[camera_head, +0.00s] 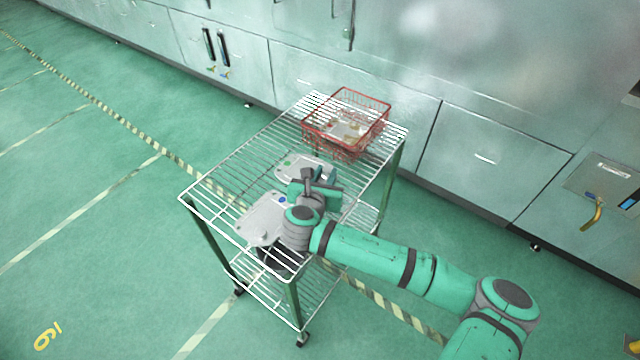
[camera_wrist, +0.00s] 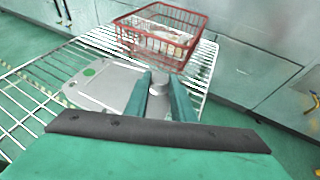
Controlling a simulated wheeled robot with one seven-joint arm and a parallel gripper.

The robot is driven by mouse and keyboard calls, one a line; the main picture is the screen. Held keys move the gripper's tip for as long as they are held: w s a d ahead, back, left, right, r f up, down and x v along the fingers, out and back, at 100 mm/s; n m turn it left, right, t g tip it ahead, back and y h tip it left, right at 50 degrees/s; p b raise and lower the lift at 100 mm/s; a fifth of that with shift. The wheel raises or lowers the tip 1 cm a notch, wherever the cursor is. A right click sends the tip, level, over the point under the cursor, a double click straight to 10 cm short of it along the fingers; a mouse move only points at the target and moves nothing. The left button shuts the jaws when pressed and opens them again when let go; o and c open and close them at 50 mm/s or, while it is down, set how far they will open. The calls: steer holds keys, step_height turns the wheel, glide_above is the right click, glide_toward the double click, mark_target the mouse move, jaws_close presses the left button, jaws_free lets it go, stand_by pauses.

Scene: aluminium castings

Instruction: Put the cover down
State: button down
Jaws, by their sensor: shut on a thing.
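A flat grey cast cover with a green dot (camera_head: 291,163) is at the top shelf of the wire cart, near its middle. It also shows in the wrist view (camera_wrist: 112,90), left of the fingers. My gripper (camera_head: 316,183) is over its near right part. In the wrist view my gripper (camera_wrist: 160,85) is shut on a round grey boss at the cover's right side. The cover looks level and close to the wires; I cannot tell whether it touches them. A second grey cover with a blue dot (camera_head: 262,216) lies on the near part of the shelf, partly hidden by my wrist.
A red wire basket (camera_head: 346,112) with pale parts inside stands at the shelf's far end, also in the wrist view (camera_wrist: 160,35). The wire shelf (camera_head: 235,165) is bare along its left side. Metal cabinets (camera_head: 370,95) stand behind the cart.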

steer(key=shift+w+a+f, duration=0.1)
steer(key=shift+a+f, duration=0.5)
steer(key=shift+f, duration=0.05)
steer(key=shift+a+f, duration=0.2)
steer(key=shift+f, duration=1.6)
steer(key=shift+f, duration=0.1)
steer(key=c, duration=1.5)
jaws_free()
